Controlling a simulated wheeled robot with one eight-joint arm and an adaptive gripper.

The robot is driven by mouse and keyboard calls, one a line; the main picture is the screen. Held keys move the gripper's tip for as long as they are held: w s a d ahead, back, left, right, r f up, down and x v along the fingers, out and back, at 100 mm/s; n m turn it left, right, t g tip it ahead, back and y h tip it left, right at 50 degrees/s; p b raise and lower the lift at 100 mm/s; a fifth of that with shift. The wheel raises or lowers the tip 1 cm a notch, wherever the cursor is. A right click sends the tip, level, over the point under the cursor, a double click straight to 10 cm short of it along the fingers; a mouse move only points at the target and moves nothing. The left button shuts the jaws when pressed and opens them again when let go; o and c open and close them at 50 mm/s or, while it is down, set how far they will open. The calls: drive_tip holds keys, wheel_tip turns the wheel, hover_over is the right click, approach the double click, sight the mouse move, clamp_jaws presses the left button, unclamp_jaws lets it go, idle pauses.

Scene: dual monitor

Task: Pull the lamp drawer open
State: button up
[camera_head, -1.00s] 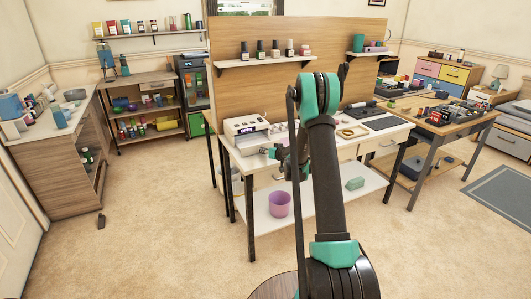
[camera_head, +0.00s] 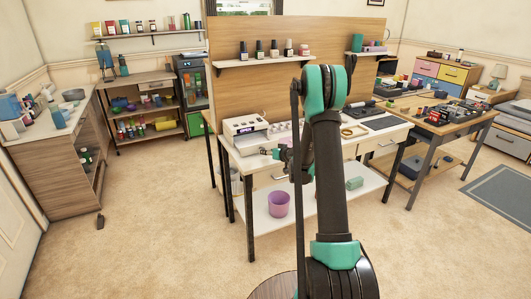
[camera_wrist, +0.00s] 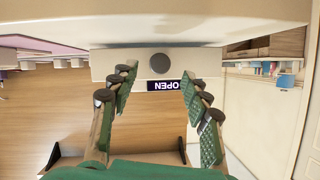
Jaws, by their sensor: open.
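The lamp (camera_head: 245,129) is a white box with a small display on its front, standing at the left end of the white table. In the wrist view, which is upside down, its pale front face (camera_wrist: 115,65) shows a lit "OPEN" sign and a round dark knob (camera_wrist: 160,62). My gripper (camera_wrist: 159,84) is open and empty, with its green-padded fingers spread to either side of the sign. The knob lies ahead between the fingertips; I see no contact. In the head view my gripper (camera_head: 278,153) is small and partly hidden by my arm, at the table's front edge.
The white table (camera_head: 252,162) carries small bottles and a gold ring-shaped item (camera_head: 354,131). A wooden panel (camera_head: 300,85) rises behind it. A purple bin (camera_head: 278,204) and a green box (camera_head: 354,183) are on the lower shelf. Open floor lies in front.

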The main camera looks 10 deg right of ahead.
drive_tip(key=v, duration=0.8)
drive_tip(key=s+a+r+g+h, duration=0.1)
drive_tip(key=s+a+r+g, duration=0.15)
drive_tip(key=s, duration=0.75)
drive_tip(key=s+a+r+g, duration=0.2)
drive_tip(key=s+a, duration=0.1)
drive_tip(key=s, duration=0.7)
drive_tip(key=s+d+f+m+g+h, duration=0.1)
drive_tip(key=s+d+f+g+h, duration=0.1)
drive_tip(key=s, duration=1)
drive_tip(key=s+d+f+g+h, duration=0.2)
drive_tip(key=s, duration=1)
drive_tip(key=shift+d+f+m, duration=0.15)
drive_tip(key=shift+d+m, duration=0.1)
drive_tip(key=shift+m, duration=0.15)
